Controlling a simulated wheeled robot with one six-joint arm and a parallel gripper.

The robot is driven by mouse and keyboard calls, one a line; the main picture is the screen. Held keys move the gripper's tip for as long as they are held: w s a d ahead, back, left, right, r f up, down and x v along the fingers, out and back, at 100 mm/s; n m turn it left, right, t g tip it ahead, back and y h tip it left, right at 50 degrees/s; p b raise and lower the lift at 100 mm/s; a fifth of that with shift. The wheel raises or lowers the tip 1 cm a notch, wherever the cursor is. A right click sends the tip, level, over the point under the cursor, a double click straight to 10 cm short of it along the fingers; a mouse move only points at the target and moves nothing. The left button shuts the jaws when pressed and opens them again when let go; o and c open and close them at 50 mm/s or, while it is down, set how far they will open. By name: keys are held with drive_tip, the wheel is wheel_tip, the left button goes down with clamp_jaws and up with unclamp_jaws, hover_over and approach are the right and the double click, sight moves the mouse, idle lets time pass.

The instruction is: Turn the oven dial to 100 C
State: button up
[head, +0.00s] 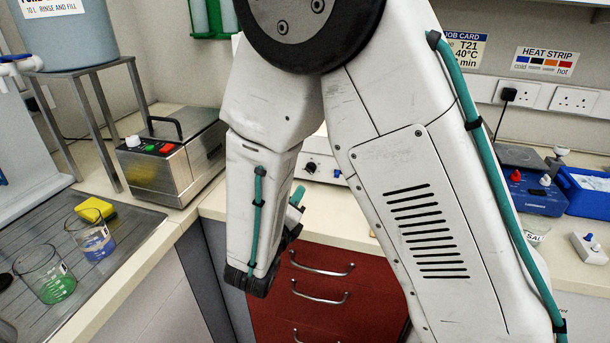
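No appliance in view is clearly marked as the oven. A white appliance (322,150) stands on the back counter, mostly hidden behind my arm. Its low front shows a dark knob (311,167) and a small blue part beside it. I cannot read any scale or setting there. My gripper (292,222) is mostly hidden behind my own forearm; only a dark part of it shows, in front of the red drawers and below the counter's level. I cannot see its fingertips or whether it holds anything.
A steel box (172,172) with red and green buttons stands at left. Glass beakers (46,280) and a yellow sponge (95,209) are on the drainer. Red drawers (320,270) have protruding handles. A blue device (535,192) and a small white switch box (588,249) are at right.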

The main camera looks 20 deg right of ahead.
sight(307, 170)
drive_tip(key=shift+w+a+f+n, duration=0.25)
drive_tip(key=shift+w+n, duration=0.05)
drive_tip(key=shift+n, duration=0.1)
drive_tip(key=x, duration=1.1)
drive_tip(key=shift+w, duration=0.35)
clamp_jaws()
